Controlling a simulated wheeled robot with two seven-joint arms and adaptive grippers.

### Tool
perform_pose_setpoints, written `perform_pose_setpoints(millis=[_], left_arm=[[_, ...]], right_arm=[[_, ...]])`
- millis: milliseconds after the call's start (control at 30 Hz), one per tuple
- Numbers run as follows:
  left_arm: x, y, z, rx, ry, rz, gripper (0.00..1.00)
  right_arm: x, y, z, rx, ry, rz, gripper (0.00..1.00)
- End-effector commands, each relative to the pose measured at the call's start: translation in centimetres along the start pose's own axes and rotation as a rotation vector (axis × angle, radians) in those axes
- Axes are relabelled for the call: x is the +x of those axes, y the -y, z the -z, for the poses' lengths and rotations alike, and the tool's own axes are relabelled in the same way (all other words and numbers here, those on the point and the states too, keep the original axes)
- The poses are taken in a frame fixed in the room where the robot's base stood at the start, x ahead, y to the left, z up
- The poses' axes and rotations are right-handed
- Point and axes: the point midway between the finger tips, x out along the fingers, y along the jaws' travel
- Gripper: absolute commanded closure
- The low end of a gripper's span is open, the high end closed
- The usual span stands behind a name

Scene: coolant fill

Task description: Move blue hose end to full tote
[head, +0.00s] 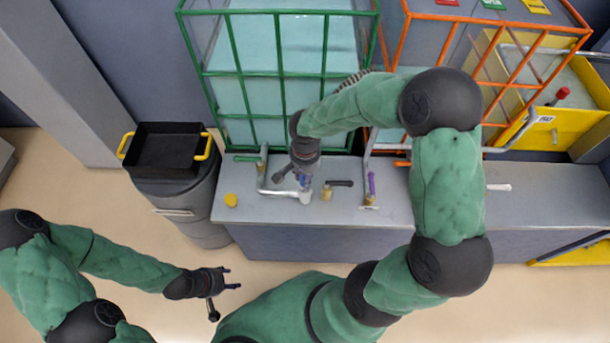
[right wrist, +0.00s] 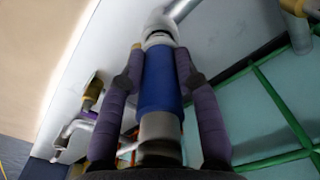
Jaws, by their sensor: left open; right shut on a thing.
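My right gripper (head: 304,184) is shut on the blue hose end (right wrist: 160,82), above the grey bench (head: 400,210). In the right wrist view both fingers (right wrist: 160,85) lie along the sides of the blue sleeve. The sleeve's far end meets a pale pipe fitting (right wrist: 158,30); I cannot tell if it is seated. The green-framed tote (head: 275,75) behind the bench shows pale teal liquid. An orange-framed tote (head: 490,60) stands to its right. My left gripper (head: 222,292) is open and empty, in front of the bench at lower left.
Valves with a black handle (head: 341,183) and a purple handle (head: 371,183) stand right of the hose end. A yellow cap (head: 231,200) lies at the bench's left end. A black tray (head: 165,150) sits on a grey bin. The bench's right part has bare room.

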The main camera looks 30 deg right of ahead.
Motion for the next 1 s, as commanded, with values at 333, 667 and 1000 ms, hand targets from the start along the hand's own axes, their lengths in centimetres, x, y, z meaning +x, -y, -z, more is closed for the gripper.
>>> perform_pose_setpoints(millis=[333, 667, 1000], left_arm=[[0.7, 0.2, 0.0, 0.000, 0.000, 0.000, 0.48], [1.3, 0.5, 0.1, 0.000, 0.000, 0.000, 0.48], [1.8, 0.6, 0.1, 0.000, 0.000, 0.000, 0.48]], right_arm=[[0.8, 0.0, 0.0, 0.000, -0.001, 0.001, 0.89], [1.5, 0.0, 0.0, 0.000, -0.001, 0.001, 0.89], [2.0, 0.0, 0.0, 0.000, -0.001, 0.001, 0.56]])
